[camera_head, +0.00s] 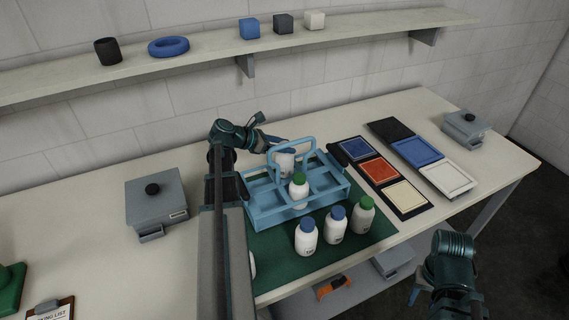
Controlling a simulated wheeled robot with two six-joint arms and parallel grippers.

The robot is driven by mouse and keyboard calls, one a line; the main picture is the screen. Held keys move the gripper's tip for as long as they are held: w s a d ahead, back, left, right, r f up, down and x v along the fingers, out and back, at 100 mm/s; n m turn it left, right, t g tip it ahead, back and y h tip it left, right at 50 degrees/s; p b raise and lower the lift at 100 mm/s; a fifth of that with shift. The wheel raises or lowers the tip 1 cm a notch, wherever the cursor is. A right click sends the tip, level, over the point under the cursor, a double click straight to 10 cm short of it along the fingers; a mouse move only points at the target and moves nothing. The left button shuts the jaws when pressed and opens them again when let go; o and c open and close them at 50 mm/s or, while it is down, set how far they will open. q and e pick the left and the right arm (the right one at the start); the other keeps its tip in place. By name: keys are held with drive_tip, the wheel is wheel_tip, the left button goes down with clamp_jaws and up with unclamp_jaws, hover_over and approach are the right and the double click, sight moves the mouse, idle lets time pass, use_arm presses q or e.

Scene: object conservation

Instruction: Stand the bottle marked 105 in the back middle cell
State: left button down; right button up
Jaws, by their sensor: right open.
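The blue rack (268,218) with open cells stands on a green mat (285,272). A white bottle with a green cap (298,192) stands in a front cell. Another white bottle (286,163) shows at the rack's back, its cap hidden by my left gripper (283,143). I cannot tell whether that gripper holds it. Two blue-capped bottles (306,239) (335,226) and a green-capped one (362,217) stand on the mat before the rack. The number 105 is not readable on any bottle. My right gripper (414,292) is open, off the table's front edge.
My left arm hides part of the mat and a white object (252,266) at its edge. Grey boxes stand left (157,205) and far right (465,128). Coloured trays (380,170) (417,152) lie right of the rack. A shelf (200,70) runs along the wall.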

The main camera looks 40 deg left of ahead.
sight(278, 154)
use_arm(q)
drive_tip(key=shift+f+b, duration=2)
drive_tip(key=shift+f, duration=0.05)
drive_tip(key=shift+f, duration=0.15)
drive_tip(key=shift+c, duration=1.7)
unclamp_jaws()
drive_tip(key=shift+r, duration=0.35)
drive_tip(key=p+v, duration=0.5)
drive_tip(key=v, duration=0.7)
drive_tip(key=shift+f+p, duration=0.2)
drive_tip(key=shift+p, duration=0.2)
